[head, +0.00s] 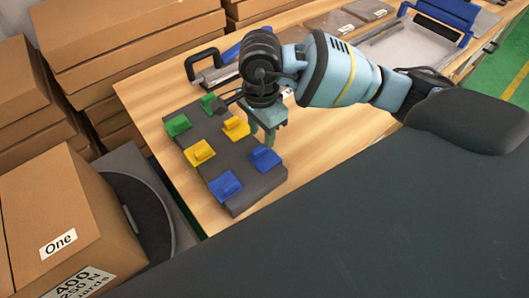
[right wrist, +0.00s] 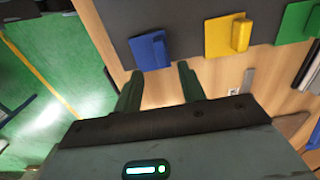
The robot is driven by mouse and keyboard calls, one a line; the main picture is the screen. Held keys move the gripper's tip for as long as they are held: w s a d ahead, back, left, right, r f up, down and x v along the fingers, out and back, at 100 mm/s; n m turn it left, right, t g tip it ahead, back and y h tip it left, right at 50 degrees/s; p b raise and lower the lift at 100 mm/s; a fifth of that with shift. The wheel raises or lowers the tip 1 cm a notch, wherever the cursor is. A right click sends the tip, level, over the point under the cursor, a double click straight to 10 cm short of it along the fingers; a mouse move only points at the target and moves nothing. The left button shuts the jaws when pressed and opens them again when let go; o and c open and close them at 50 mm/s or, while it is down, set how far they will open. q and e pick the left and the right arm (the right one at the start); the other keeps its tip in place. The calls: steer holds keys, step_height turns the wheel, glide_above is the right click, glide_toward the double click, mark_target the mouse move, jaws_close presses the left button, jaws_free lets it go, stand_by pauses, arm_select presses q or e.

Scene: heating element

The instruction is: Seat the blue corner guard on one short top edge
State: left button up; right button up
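Two blue corner guards sit at the near end of a dark grey slab (head: 222,162) on the wooden table: the left one (head: 225,185) and the right one (head: 265,158). My right gripper (head: 269,138) points down just above and behind the right blue guard. In the right wrist view its two fingers (right wrist: 160,72) are apart with nothing between them. One blue guard (right wrist: 150,50) lies just beyond the fingertips; whether they touch it I cannot tell. My left gripper is not in view.
Yellow (head: 199,152) and green (head: 178,124) guards stand on the same slab. A silver tray-like part with a blue edge (head: 446,14) is at the back right. A black-handled part (head: 205,66) lies behind the slab. Cardboard boxes (head: 60,222) stand left. Bare wood lies right of the slab.

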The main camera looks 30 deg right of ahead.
mark_target(261, 147)
steer(key=shift+w+a+f, duration=0.1)
steer(key=shift+f, duration=2.6)
jaws_close()
